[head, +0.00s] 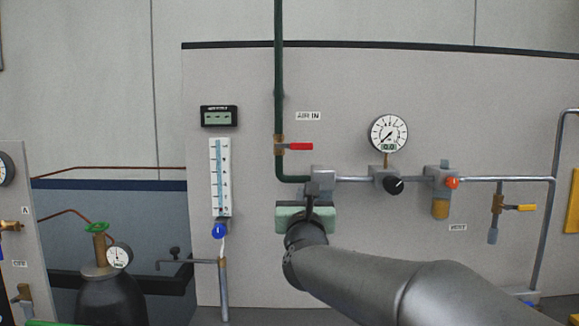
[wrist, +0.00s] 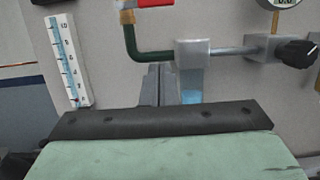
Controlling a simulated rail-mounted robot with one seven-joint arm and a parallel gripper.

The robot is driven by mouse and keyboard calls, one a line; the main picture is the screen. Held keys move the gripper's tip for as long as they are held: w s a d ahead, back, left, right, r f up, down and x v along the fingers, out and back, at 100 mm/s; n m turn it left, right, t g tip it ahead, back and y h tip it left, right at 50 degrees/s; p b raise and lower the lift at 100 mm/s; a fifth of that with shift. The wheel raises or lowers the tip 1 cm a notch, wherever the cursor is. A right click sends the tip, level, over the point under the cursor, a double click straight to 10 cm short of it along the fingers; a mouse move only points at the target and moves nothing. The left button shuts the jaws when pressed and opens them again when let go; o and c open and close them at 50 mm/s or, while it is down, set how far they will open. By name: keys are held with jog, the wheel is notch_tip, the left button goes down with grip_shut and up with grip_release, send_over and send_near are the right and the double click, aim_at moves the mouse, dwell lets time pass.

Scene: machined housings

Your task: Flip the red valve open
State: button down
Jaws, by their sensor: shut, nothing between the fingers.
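The red valve's lever (head: 300,147) sticks out level to the right, across the upright green pipe, from a brass body (head: 279,146) under the "AIR IN" label. In the wrist view only the lower part of the red lever (wrist: 155,3) shows, at the top edge. My gripper (head: 312,187) is below the lever and slightly right of it, in front of the grey block where the pipe bends. In the wrist view its fingers (wrist: 159,72) are together and empty, apart from the lever. My gripper hides the lower part of that block in the head view.
A grey block (head: 323,175) leads to a level pipe with a black knob (head: 394,186), a gauge (head: 388,133) and a yellow lever (head: 521,208). A blue knob (head: 219,231) sits below the flow scale (head: 220,178). The panel around the red lever's right end is clear.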

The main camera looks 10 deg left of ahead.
aim_at(294, 146)
jog(key=shift+d, duration=0.1)
jog(key=shift+w, duration=0.15)
jog(key=w+a+r+p, duration=0.1)
jog(key=w+r+p, duration=0.5)
jog(key=w, duration=0.3)
jog(key=shift+w+r+p, duration=0.15)
jog(key=shift+r+p, duration=0.05)
jog(key=shift+p, duration=0.25)
jog(key=shift+w+d+b, duration=0.1)
jog(key=shift+d+b, duration=0.1)
jog(key=shift+b, duration=0.15)
